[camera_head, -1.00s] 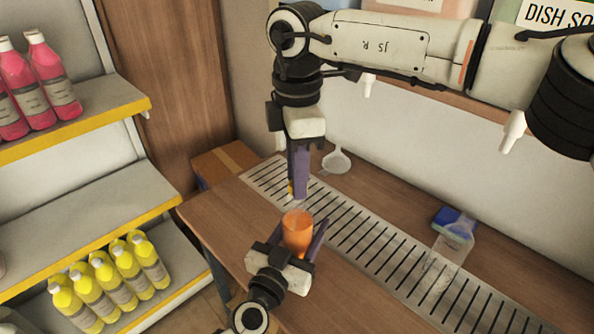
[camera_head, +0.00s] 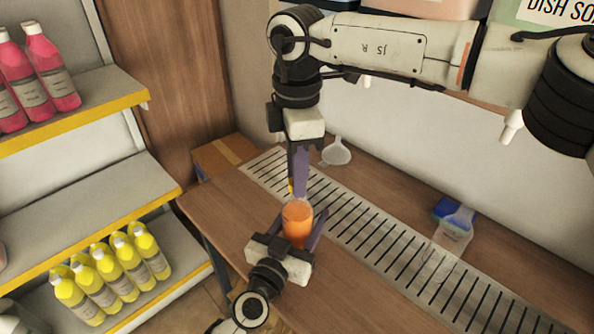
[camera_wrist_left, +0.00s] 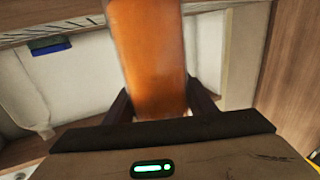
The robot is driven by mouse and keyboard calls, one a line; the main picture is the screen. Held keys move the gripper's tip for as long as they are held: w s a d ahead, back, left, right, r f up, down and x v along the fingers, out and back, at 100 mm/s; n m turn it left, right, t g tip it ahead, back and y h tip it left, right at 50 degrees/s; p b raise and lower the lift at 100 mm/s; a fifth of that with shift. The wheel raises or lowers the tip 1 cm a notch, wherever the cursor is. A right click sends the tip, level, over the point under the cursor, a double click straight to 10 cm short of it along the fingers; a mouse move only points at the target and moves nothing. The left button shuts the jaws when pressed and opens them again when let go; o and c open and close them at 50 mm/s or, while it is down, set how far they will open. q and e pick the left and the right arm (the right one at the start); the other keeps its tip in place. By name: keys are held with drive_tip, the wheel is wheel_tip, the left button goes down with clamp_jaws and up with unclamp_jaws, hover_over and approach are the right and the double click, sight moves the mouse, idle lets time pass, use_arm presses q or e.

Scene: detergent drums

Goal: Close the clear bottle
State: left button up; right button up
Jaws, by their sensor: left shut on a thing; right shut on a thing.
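A clear bottle with orange liquid (camera_head: 297,226) stands about upright over the wooden counter. My left gripper (camera_head: 300,232) is shut on its body from the near side. The orange bottle also fills the middle of the left wrist view (camera_wrist_left: 152,60), between the dark fingers. My right gripper (camera_head: 299,190) points down from above, its purple fingers right at the bottle's top. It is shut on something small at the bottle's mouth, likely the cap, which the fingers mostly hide. I cannot tell whether the cap is seated on the neck.
A slotted metal drain strip (camera_head: 385,245) runs along the wooden counter (camera_head: 225,215). A white scoop or funnel (camera_head: 336,153) lies behind it. A clear container with a blue part (camera_head: 453,230) is at the right. Shelves with yellow bottles (camera_head: 110,275) and pink bottles (camera_head: 40,70) stand left.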

drive_tip(key=shift+f, duration=0.55)
drive_tip(key=m, duration=0.6)
drive_tip(key=shift+m, duration=0.3)
drive_tip(key=o, duration=1)
drive_tip(key=shift+r, duration=2.25)
